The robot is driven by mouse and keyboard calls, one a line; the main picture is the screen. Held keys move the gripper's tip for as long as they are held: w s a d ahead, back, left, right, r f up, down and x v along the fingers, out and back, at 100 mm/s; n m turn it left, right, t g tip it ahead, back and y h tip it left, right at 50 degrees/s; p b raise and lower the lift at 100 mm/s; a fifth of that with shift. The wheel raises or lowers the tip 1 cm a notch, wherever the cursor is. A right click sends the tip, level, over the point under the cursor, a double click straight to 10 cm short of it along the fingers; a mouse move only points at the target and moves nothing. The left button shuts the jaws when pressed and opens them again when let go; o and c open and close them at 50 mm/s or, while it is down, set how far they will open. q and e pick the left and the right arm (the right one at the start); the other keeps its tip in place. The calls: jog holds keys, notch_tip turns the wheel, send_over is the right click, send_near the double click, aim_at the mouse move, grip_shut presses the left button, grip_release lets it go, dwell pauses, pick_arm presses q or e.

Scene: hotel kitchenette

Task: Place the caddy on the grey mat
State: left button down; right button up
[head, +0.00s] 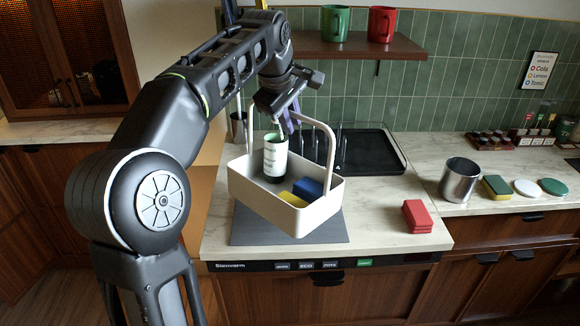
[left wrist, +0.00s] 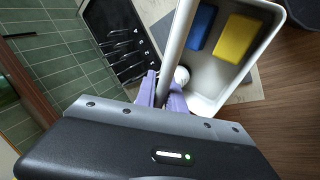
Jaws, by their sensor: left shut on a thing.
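The white caddy (head: 318,214) hangs in the air above the grey mat (head: 246,230) in the head view, slightly tilted. It holds a bottle with a white label (head: 275,158), a blue sponge (head: 307,190) and a yellow sponge (head: 292,200). My left gripper (head: 289,122) is shut on the caddy's handle (head: 330,137). In the left wrist view the purple fingers (left wrist: 162,92) close around the handle bar, with the blue sponge (left wrist: 201,27) and yellow sponge (left wrist: 234,38) in the caddy beyond. The caddy hides much of the mat. My right gripper is not in view.
A black drying tray (head: 370,152) with a rack lies behind the caddy. Red sponges (head: 416,216) are stacked right of the mat. A metal canister (head: 459,180) stands farther right. A wooden shelf (head: 352,46) with green and red mugs hangs above the counter.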

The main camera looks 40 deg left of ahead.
pick_arm(q)
jog(key=shift+f, duration=1.55)
jog(key=shift+s+f, duration=0.15)
jog(key=shift+f, duration=1.9)
jog(key=c, duration=1.8)
grip_release()
jog(key=shift+f, duration=0.15)
jog(key=shift+o, duration=2)
jog(key=shift+r, duration=0.2)
